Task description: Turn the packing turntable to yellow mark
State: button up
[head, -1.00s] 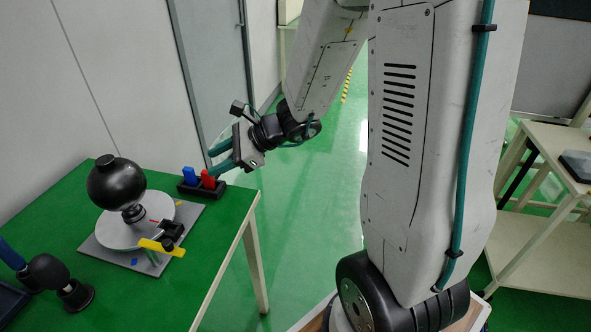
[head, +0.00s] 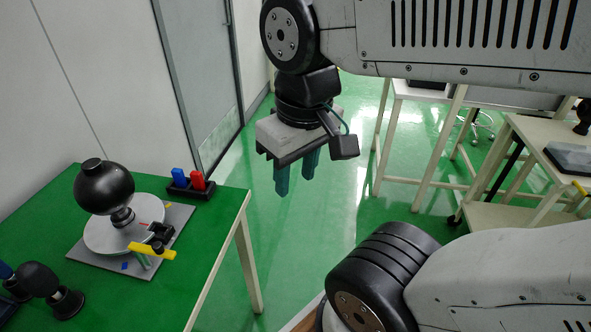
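The packing turntable (head: 101,240) is a light grey disc on a grey square base plate (head: 82,259) on the green table at left. A black ball-shaped piece (head: 104,187) stands on the disc. A small red line (head: 144,224) shows on the disc's right side. A yellow bar (head: 152,251) with a black clamp sits at its front right edge. My gripper (head: 296,178) points down, teal fingers apart and empty, right of the table and away from the turntable.
A black holder with a blue and a red piece (head: 190,183) stands at the table's back right corner. Black knobbed objects (head: 52,288) stand at the front left. Pale tables (head: 535,165) stand at right. Green floor (head: 330,210) lies open between.

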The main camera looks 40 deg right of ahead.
aim_at(105, 190)
jog(key=u, duration=1.05)
jog(key=k, duration=0.5)
jog(key=z, duration=0.5)
jog(key=i, duration=0.85)
jog(key=u, duration=0.05)
